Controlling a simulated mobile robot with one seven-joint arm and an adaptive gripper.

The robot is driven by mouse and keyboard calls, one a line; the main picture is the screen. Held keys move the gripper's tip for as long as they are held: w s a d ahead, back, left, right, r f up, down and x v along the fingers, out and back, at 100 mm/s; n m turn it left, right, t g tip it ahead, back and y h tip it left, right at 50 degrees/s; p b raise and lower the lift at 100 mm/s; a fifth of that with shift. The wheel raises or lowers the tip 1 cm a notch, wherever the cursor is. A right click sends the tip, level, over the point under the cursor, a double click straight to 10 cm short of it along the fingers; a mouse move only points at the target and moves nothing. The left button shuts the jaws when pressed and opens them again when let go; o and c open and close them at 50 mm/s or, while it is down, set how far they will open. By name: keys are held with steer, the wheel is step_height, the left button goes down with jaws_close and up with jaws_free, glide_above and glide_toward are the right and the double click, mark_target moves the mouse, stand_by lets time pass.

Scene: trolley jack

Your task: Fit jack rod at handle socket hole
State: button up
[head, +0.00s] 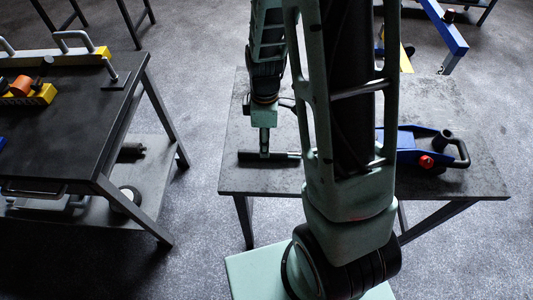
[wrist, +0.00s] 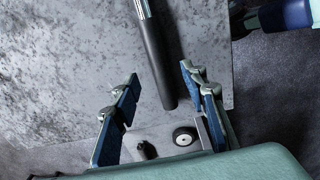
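The jack rod (head: 246,157) lies on the near left part of the middle table. In the wrist view its dark grip (wrist: 155,60) ends between my fingers, and its bright metal part runs out of the top. My gripper (head: 265,152) is low over the rod; in the wrist view my gripper (wrist: 159,76) is open, with a gap on each side of the rod. The blue trolley jack (head: 425,148) stands at the right of the same table, partly behind my arm. I cannot make out its handle socket hole. A blue part shows at the top right in the wrist view (wrist: 285,14).
The middle table (head: 235,180) has bare room between rod and jack, partly hidden by my arm. A dark table (head: 75,115) at left holds yellow and blue items and a handle. A wheel (wrist: 184,136) and a dark cylinder (wrist: 147,149) sit lower down.

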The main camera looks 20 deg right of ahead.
mark_target(270, 155)
steer(key=shift+d+f, duration=0.15)
steer(key=shift+f, duration=1.25)
steer(key=shift+d+f, duration=0.1)
steer(key=shift+f, duration=1.3)
jaws_close()
